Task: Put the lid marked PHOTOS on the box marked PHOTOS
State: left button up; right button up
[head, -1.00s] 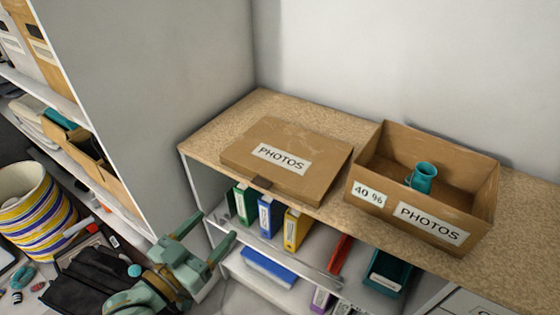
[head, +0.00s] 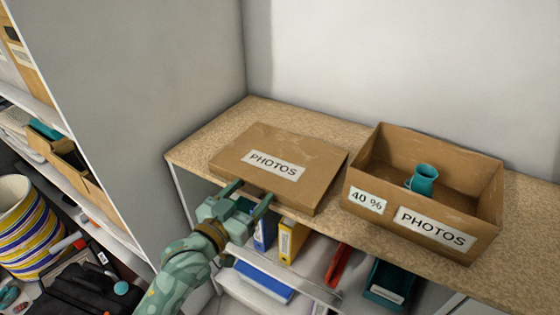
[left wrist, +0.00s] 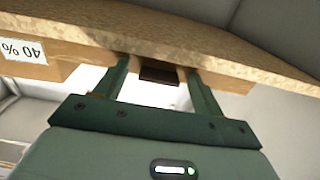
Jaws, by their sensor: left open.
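The brown cardboard lid marked PHOTOS (head: 300,155) lies flat on the shelf top, its front edge at the counter's front. The open box marked PHOTOS (head: 365,225) stands to its right, with a 40 % label and a teal mug (head: 422,180) inside. My left gripper (head: 250,197) is at the lid's front edge with its fingers apart. In the left wrist view, the fingers (left wrist: 155,78) stand either side of a dark tab (left wrist: 158,75) on the lid's edge. I cannot tell whether they touch the lid. My right gripper is not in view.
The cork-like counter top (head: 210,145) has free room left of the lid. Binders, including a yellow one (head: 292,240), stand on the shelf below. A tall white shelf unit (head: 90,200) and a striped basket (head: 30,225) are at the left.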

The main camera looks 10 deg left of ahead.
pick_arm(q)
jog(key=shift+r, duration=0.1)
jog(key=shift+c, duration=0.3)
jog(key=c, duration=1)
jog(key=shift+c, duration=0.2)
